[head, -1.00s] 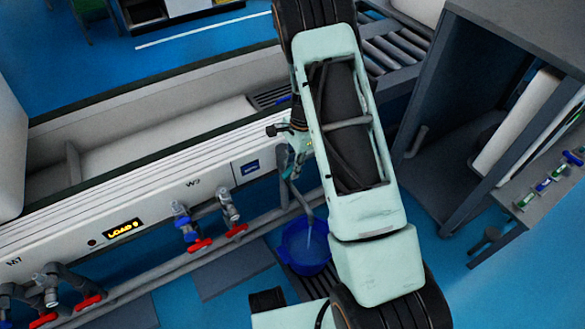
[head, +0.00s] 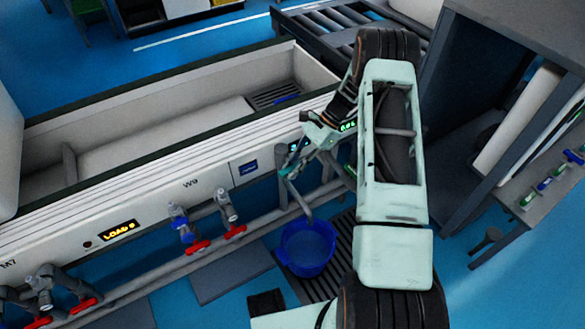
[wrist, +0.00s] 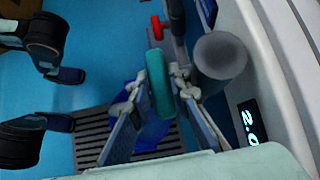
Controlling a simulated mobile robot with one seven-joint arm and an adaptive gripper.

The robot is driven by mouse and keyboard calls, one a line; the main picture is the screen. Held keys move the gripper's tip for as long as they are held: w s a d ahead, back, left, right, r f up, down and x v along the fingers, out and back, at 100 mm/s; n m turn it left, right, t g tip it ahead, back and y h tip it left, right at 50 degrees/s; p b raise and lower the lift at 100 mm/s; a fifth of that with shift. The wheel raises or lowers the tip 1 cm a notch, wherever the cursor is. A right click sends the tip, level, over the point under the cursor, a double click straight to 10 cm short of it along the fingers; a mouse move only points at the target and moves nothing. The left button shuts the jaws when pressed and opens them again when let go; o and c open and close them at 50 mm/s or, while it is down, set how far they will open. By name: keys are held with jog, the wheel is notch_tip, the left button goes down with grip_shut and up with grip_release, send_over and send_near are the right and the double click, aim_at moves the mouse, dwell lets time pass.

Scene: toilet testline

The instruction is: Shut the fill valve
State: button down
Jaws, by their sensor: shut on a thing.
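The fill valve's teal handle (wrist: 158,85) lies between the two fingers of my gripper (wrist: 157,80) in the wrist view, and the fingers are shut on it. In the head view my gripper (head: 291,165) is at the front of the long white bench, above the grey spout (head: 300,205). My fingers partly hide the valve there. A blue bucket (head: 288,258) stands below the spout; I cannot tell whether water is running. In the wrist view the bucket (wrist: 155,135) shows partly behind the fingers.
Valves with red handles (head: 198,247) sit along the pipe to the left. A lit display (wrist: 248,122) and a thick grey cylinder (wrist: 220,55) are close to the right of my fingers. A grey cabinet (head: 475,100) stands right of my arm.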

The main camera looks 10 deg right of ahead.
dwell(0.4)
jog(key=c, duration=2.1)
grip_release()
jog(key=v, duration=1.2)
